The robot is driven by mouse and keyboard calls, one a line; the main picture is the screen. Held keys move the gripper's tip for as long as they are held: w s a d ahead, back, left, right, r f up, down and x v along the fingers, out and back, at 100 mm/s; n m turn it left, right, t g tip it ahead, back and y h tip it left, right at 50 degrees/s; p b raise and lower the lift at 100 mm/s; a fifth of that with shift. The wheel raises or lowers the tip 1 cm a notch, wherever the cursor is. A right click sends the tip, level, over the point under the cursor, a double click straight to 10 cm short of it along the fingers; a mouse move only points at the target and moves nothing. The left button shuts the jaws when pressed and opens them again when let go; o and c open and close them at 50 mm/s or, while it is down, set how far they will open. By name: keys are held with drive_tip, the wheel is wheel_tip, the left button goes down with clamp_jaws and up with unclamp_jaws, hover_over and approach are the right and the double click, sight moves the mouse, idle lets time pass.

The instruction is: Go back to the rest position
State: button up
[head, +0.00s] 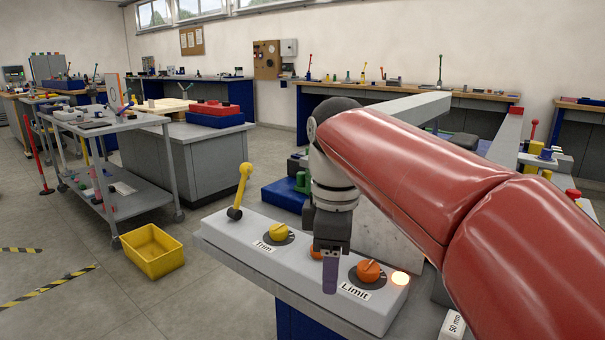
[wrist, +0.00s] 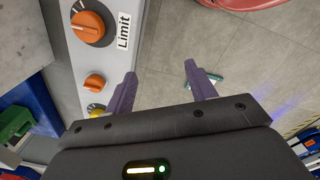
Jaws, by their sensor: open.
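My gripper (head: 331,272) hangs from my red arm above the front part of a grey control panel (head: 225,238), between its knobs in the head view. In the wrist view, the two purple fingers of my gripper (wrist: 163,82) are spread apart with nothing between them. The orange Limit knob (head: 368,271) is just right of the fingers in the head view. It also shows in the wrist view (wrist: 88,27), left of the fingers and clear of them. A smaller orange knob (head: 317,252) is partly hidden behind my gripper.
The panel also carries a yellow Trim knob (head: 278,232), a yellow-handled lever (head: 240,187) and a glowing lamp (head: 400,278). A yellow bin (head: 152,251) lies on the floor at left, near a grey cart (head: 110,125). Floor between bin and panel is clear.

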drive_tip(key=s+d+f+m+t, duration=0.5)
drive_tip(key=s+d+f+m, duration=0.5)
drive_tip(key=s+f+m, duration=0.3)
drive_tip(key=m, duration=0.3)
drive_tip(key=shift+d+f, duration=0.35)
drive_tip(key=shift+d, duration=0.05)
